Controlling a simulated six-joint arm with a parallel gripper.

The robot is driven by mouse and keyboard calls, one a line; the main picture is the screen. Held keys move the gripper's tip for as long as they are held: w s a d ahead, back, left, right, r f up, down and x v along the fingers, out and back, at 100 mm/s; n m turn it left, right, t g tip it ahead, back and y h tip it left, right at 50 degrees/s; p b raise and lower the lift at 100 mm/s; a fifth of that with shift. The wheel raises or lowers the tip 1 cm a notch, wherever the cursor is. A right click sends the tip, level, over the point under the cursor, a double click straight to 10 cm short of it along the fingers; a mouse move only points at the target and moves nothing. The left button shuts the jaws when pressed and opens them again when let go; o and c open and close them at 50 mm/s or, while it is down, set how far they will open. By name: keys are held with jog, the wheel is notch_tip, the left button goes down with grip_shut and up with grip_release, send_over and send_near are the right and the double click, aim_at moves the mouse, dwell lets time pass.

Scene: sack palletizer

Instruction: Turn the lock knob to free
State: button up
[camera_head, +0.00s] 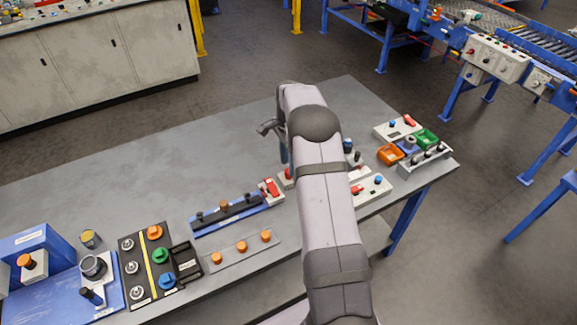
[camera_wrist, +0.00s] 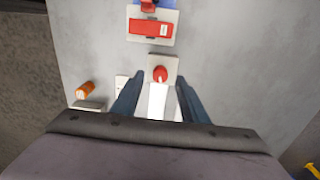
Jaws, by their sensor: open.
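A round red knob (camera_wrist: 160,73) with a pale mark sits on a small white plate (camera_wrist: 165,62) in the wrist view; I take it to be the lock knob. Its setting is too small to read. My gripper (camera_wrist: 159,80) is open, with one blue-grey finger on each side of the knob and clear space between. I cannot tell how high the fingertips are above the plate. In the head view my arm hides most of this spot; a bit of red (camera_head: 287,174) shows beside it.
A red rectangular block on a white plate (camera_wrist: 131,38) lies just beyond the knob. An orange cylinder (camera_wrist: 85,89) stands to the left. The grey table (camera_head: 130,190) holds several other panels, including a blue rail (camera_head: 238,216) and an orange-knobbed strip (camera_head: 225,262). Its back area is clear.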

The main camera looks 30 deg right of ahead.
jog(key=shift+f+p, duration=0.35)
jog(key=shift+f, duration=1.15)
grip_shut()
